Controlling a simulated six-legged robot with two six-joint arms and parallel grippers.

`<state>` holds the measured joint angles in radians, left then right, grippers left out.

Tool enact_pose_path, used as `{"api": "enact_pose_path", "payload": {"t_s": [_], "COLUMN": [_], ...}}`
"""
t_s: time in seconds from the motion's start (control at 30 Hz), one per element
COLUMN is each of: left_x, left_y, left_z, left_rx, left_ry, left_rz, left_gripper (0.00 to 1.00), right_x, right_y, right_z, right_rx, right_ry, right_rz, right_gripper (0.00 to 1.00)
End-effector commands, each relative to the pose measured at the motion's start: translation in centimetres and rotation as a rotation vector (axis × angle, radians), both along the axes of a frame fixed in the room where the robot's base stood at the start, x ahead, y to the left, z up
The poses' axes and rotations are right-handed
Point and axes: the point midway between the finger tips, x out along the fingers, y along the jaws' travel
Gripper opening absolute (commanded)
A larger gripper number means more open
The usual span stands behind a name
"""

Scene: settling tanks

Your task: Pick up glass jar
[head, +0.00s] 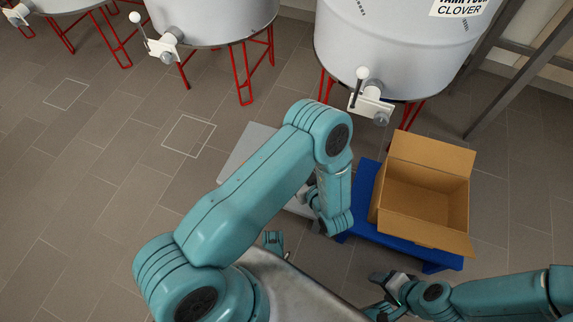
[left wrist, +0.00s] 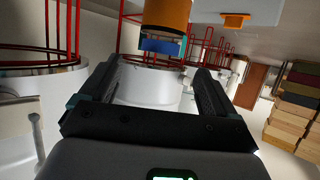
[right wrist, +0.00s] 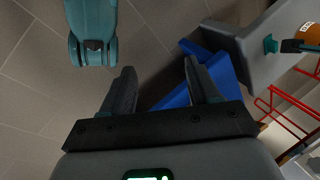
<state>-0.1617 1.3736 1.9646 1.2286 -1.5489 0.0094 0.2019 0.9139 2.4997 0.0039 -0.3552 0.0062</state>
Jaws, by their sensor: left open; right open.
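An amber jar with a blue lid (left wrist: 165,15), probably the glass jar, shows at the top middle of the left wrist view, cut off by the edge. It appears upside down there, beyond my left fingertips and not between them. In the right wrist view an amber jar with a white label (right wrist: 309,33) is at the top right edge, partly behind a dark gripper part. The head view does not show the jar; my left arm covers that area. My left gripper (left wrist: 160,76) is open and empty. My right gripper (head: 388,290) is open and empty; it also shows in the right wrist view (right wrist: 159,70).
An open cardboard box (head: 425,195) stands on a blue stand (head: 362,200) at the right. A grey surface (head: 243,150) lies partly under my left arm. White tanks (head: 395,45) on red legs stand behind. The tiled floor at the left is clear.

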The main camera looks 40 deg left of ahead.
Motion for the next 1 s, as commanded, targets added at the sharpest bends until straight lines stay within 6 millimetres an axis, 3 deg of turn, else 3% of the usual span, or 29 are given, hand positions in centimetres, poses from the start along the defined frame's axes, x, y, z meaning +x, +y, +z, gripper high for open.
{"api": "enact_pose_path", "payload": {"t_s": [0.03,0.2,0.4,0.7,1.0], "left_x": [0.5,2.0,2.8,4.8,5.1], "left_y": [1.2,3.9,5.2,8.7,9.2], "left_z": [-1.0,-2.1,-2.5,-4.1,-4.0], "left_rx": [0.0,0.0,-0.001,0.0,0.0], "left_ry": [-0.001,-0.002,-0.001,0.0,0.0], "left_rz": [0.008,0.006,0.003,0.004,0.001], "left_gripper": [0.9,0.9,0.9,0.9,0.9], "right_x": [0.1,1.2,1.7,3.6,3.9], "right_y": [-0.1,-0.3,-0.4,-0.7,-0.8], "right_z": [-1.0,-2.2,-2.7,-5.4,-5.3], "right_rx": [-0.001,-0.008,-0.011,-0.023,-0.025], "right_ry": [-0.003,-0.038,-0.055,-0.119,-0.129], "right_rz": [-0.003,-0.007,-0.008,-0.017,-0.019], "right_gripper": [0.6,0.6,0.6,0.6,0.6]}}
